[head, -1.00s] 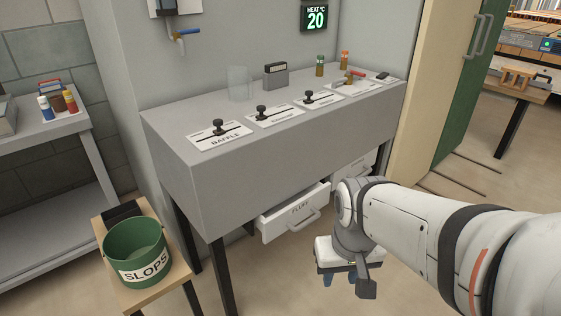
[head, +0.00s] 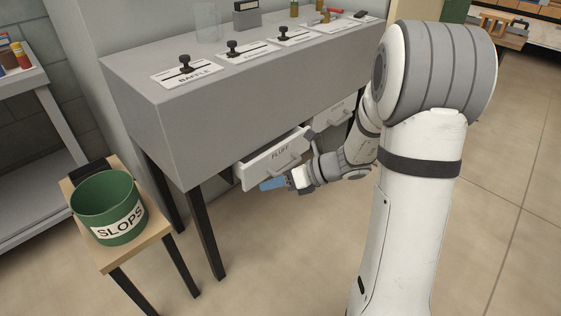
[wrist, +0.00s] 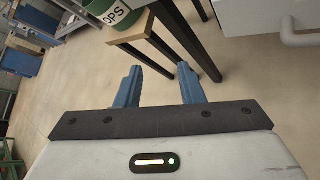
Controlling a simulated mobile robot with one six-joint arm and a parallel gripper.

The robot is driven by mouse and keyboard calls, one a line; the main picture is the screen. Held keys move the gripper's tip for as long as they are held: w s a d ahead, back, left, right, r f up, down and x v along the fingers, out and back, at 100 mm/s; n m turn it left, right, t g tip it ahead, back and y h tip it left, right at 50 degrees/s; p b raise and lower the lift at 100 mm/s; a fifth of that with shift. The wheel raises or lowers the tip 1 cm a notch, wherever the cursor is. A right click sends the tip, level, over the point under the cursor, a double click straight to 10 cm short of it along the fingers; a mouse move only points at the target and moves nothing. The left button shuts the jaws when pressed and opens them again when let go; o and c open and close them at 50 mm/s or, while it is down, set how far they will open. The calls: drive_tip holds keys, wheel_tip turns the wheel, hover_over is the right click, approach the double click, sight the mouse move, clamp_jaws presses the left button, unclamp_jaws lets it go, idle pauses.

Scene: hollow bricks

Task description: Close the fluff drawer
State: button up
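A second drawer (head: 333,113) sits to the right under the bench (head: 215,120). A green SLOPS bucket (head: 108,210) stands on a wooden stool (head: 154,228) at the left. Dark bench legs (head: 205,235) stand left of the drawer. The floor in front is clear.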

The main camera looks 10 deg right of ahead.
drive_tip(key=w+d+f+m+t+b, duration=0.2)
drive_tip(key=w+d+f+m+t, duration=0.35)
drive_tip(key=w+m, duration=0.35)
drive_tip(key=m+t+h+b, duration=0.1)
drive_tip(key=m+t+h, duration=0.2)
drive_tip(key=m, duration=0.6)
approach(288, 166)
wheel_tip(288, 166, down, 2)
drive_tip(key=w+a, duration=0.2)
drive_tip(key=w, duration=0.1)
drive_tip(key=b+x, duration=0.2)
drive_tip(key=x, duration=0.4)
drive_tip(key=shift+w+a+b, duration=0.15)
drive_tip(key=shift+a+b, duration=0.05)
drive_tip(key=shift+b, duration=0.1)
drive_tip(key=shift+c, duration=0.3)
clamp_jaws()
